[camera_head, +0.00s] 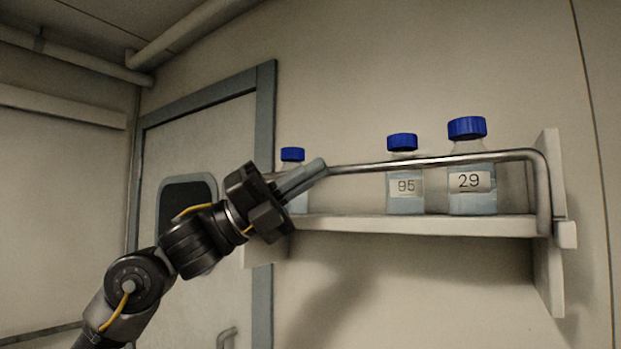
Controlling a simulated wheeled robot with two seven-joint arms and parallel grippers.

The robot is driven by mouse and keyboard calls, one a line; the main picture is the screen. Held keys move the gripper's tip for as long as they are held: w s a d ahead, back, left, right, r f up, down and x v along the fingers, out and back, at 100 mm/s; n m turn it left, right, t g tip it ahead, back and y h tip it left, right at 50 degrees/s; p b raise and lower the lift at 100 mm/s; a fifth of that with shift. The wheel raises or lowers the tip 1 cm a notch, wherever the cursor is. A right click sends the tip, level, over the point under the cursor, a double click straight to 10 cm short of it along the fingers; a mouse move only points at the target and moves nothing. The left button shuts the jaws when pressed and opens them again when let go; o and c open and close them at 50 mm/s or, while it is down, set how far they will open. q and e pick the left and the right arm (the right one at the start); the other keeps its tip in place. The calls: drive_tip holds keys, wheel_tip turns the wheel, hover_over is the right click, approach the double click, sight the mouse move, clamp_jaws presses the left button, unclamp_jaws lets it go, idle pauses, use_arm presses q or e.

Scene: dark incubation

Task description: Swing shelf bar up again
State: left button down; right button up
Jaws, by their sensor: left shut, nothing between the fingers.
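The shelf bar (440,160) is a thin metal rod in front of the bottles. It runs level above the shelf board (420,226), and its right end bends down to a pivot at the right bracket (548,250). My left gripper (318,168) is shut and empty. Its fingertips are at the left part of the bar and hide its left end; I cannot tell whether they touch it. My right gripper is not in view.
Blue-capped bottles stand on the shelf behind the bar: one marked 95 (405,185), one marked 29 (470,175), and one (293,155) partly hidden by my gripper. A grey-framed door (215,140) is at the left. The wall below the shelf is clear.

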use_arm(q)
drive_tip(key=s+a+f+b, duration=0.1)
drive_tip(key=s+a+b, duration=0.1)
drive_tip(key=a, duration=0.3)
drive_tip(key=s+a+f+b, duration=0.1)
drive_tip(key=s+a+b, duration=0.1)
drive_tip(key=a, duration=0.4)
drive_tip(key=shift+s+f+b, duration=0.25)
drive_tip(key=shift+s+b, duration=0.1)
drive_tip(key=shift+b, duration=0.5)
drive_tip(key=shift+w, duration=0.2)
